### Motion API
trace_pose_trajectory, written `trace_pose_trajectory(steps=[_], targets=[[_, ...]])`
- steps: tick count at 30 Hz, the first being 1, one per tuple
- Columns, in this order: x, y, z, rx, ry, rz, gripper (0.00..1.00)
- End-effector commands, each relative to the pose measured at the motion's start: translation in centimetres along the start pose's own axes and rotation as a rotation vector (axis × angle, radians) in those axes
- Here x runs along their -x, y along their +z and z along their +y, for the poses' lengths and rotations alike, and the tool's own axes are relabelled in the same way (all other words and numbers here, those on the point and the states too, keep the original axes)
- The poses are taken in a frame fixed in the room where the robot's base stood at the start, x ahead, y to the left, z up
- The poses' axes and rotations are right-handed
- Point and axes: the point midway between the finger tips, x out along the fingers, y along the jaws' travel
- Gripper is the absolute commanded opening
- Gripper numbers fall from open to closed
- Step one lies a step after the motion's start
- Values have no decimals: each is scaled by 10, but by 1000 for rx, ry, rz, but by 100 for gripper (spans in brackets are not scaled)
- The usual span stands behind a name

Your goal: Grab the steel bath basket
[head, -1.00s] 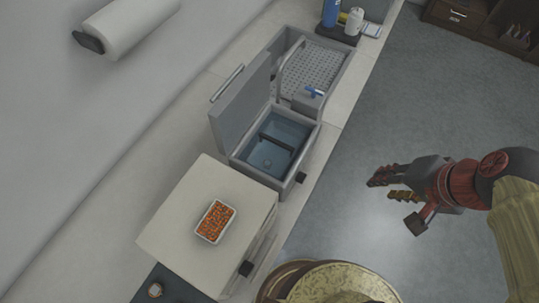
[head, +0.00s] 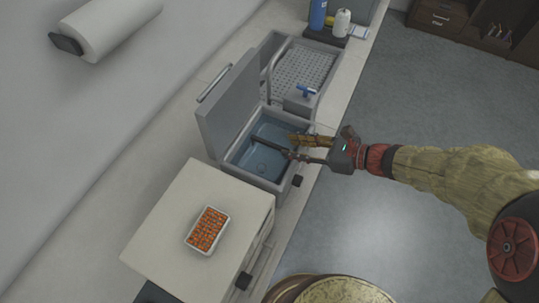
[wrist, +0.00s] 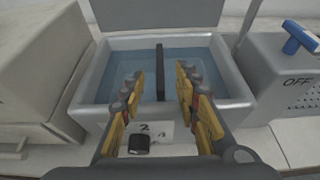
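The open bath (head: 277,180) is a grey box with bluish water, its lid raised; the wrist view shows it from the front (wrist: 232,88). A dark bar (head: 268,147) spans the water and appears upright in the wrist view (wrist: 160,68). It looks like the basket's handle; I cannot make out the basket's walls under the water. My gripper (head: 290,147) reaches over the bath's right rim. In the wrist view my gripper (wrist: 161,80) is open, its yellow fingers on either side of the bar's line. The bar is not visibly touched.
A grey unit with a perforated tray (head: 309,67) and blue tap handle (head: 307,90) stands behind the bath. A cream box (head: 165,215) with an orange-filled tray (head: 207,231) stands in front. The raised lid (head: 232,108) borders the bath's left side. Floor at right is clear.

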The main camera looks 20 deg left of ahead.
Motion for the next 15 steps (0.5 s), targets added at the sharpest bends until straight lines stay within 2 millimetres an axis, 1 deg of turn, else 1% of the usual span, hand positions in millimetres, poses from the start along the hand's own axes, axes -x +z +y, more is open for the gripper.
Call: trace_pose_trajectory(steps=[1,3,6,11,15], targets=[[-10,-2,1,2,4,0,32],[-20,-2,1,2,3,1,32],[-28,-2,1,3,3,1,32],[-38,-1,0,3,1,1,32],[-58,-3,2,3,4,2,32]])
